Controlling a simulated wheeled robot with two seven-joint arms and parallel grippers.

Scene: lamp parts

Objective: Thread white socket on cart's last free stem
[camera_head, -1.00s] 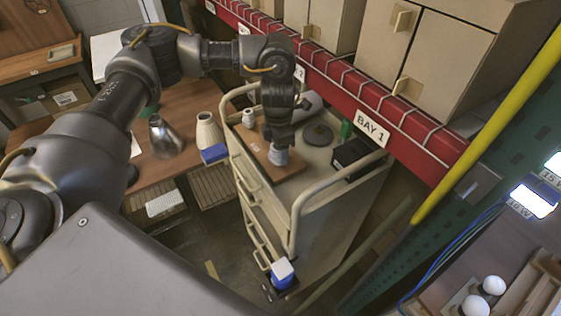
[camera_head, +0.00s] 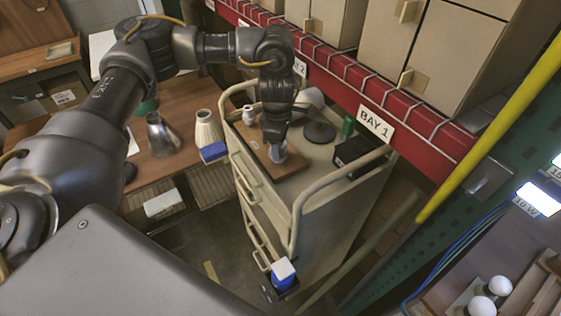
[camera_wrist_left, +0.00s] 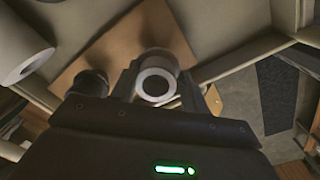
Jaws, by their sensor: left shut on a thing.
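My left gripper (camera_head: 275,143) points down over the wooden board (camera_head: 290,166) on top of the cart (camera_head: 330,200). It is shut on the white socket (camera_head: 278,154), whose lower part shows below the fingers. In the left wrist view the socket (camera_wrist_left: 155,77) is a white ring with a dark round opening, between the fingers and over the board (camera_wrist_left: 112,52). The stem under it is hidden, and I cannot tell if the socket is around it. Another white fitting (camera_head: 248,114) stands at the board's far end. My right gripper is not in view.
A grey disc (camera_head: 319,132), a black box (camera_head: 353,152) and a green block (camera_head: 348,125) are on the cart top beside the board. The cart's rail (camera_head: 297,215) rises near the gripper. The red shelf beam (camera_head: 420,140) runs along the right.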

